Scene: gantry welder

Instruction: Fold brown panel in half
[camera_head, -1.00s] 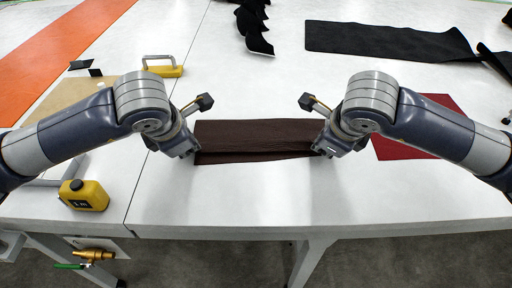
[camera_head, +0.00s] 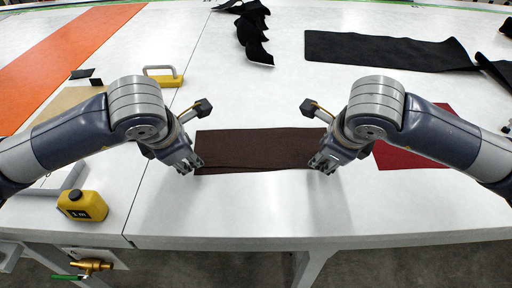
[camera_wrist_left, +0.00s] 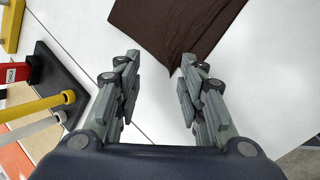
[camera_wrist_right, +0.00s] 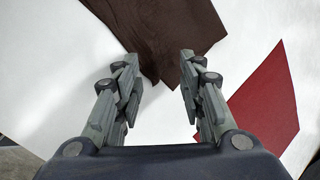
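The brown panel (camera_head: 258,148) lies on the white table between my two arms as a long narrow strip. A thin edge line runs along its near side, consistent with one layer lying over another. My left gripper (camera_head: 190,165) is at its near left corner, and my right gripper (camera_head: 323,165) is at its near right corner. In the left wrist view, the panel (camera_wrist_left: 178,25) lies beyond my open, empty fingers (camera_wrist_left: 160,85). In the right wrist view, a panel corner (camera_wrist_right: 160,40) reaches toward the gap between my open fingers (camera_wrist_right: 158,80). Contact is not visible.
A red panel (camera_head: 410,152) lies right of the brown one, partly behind my right arm. Black fabric (camera_head: 380,50) lies at the back.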

